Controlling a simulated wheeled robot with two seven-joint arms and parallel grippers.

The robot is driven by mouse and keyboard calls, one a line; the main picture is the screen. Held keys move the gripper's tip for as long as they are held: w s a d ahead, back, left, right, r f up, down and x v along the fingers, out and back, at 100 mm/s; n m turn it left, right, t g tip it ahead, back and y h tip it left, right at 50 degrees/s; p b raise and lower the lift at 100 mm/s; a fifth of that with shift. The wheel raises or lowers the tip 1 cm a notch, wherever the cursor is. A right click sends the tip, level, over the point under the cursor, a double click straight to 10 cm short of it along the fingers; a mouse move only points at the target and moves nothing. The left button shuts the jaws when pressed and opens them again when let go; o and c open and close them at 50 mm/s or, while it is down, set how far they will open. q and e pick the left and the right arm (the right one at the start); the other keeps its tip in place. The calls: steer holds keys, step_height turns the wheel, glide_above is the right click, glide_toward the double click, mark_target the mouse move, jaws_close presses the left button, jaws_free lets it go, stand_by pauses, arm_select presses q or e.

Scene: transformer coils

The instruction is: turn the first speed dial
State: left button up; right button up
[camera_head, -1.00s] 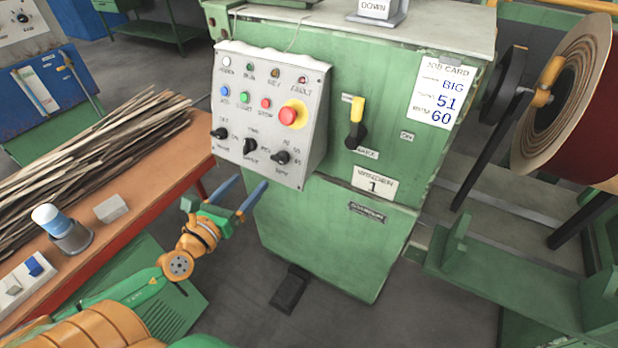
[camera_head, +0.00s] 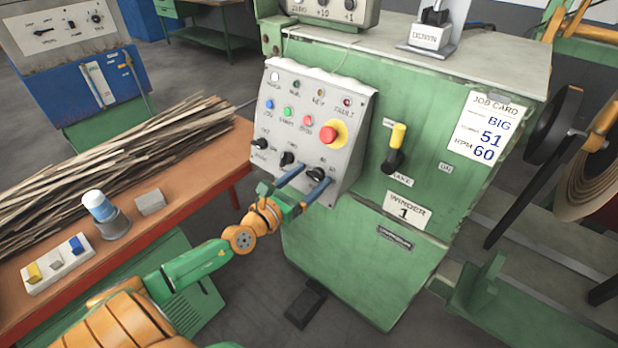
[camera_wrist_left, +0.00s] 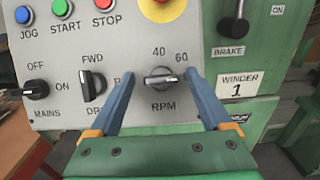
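The speed dial is a black knob marked RPM (camera_wrist_left: 160,77), with 40 and 60 printed above it in the left wrist view. It is the rightmost knob in the lower row of the grey control panel (camera_head: 347,175). My left gripper (camera_head: 314,175) is open. In the left wrist view its two blue fingers (camera_wrist_left: 161,84) stand on either side of the RPM knob, with gaps between. The knob's light pointer bar lies nearly level. In the head view the fingers partly cover the knob. My right gripper is not in view.
The MAINS knob (camera_wrist_left: 36,90) and FWD knob (camera_wrist_left: 93,87) sit left of the RPM knob. A red emergency button (camera_head: 328,134) is above. A bench (camera_head: 190,205) with wooden strips (camera_head: 110,150) stands at left.

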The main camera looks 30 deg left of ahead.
arm_select(q)
steer(key=shift+d, duration=0.1)
jaws_close()
steer(key=shift+d+r+n+y+p, duration=0.1)
steer(key=shift+n+y+p, duration=0.45)
steer(key=shift+n+p, duration=0.5)
steer(key=shift+r+n+y+p, duration=0.1)
steer(key=shift+n+y+p, duration=0.5)
steer(key=shift+n, duration=0.85)
steer(key=n+g+y+p, duration=0.1)
steer(key=n+p, duration=0.1)
steer(key=n, duration=0.2)
steer(key=shift+f+n+y+p, duration=0.1)
steer(key=shift+n+y+p, duration=0.4)
steer(key=shift+n, duration=0.4)
steer(key=shift+f+g, duration=0.1)
steer(key=shift+g, duration=0.2)
steer(key=shift+o, duration=0.2)
jaws_free()
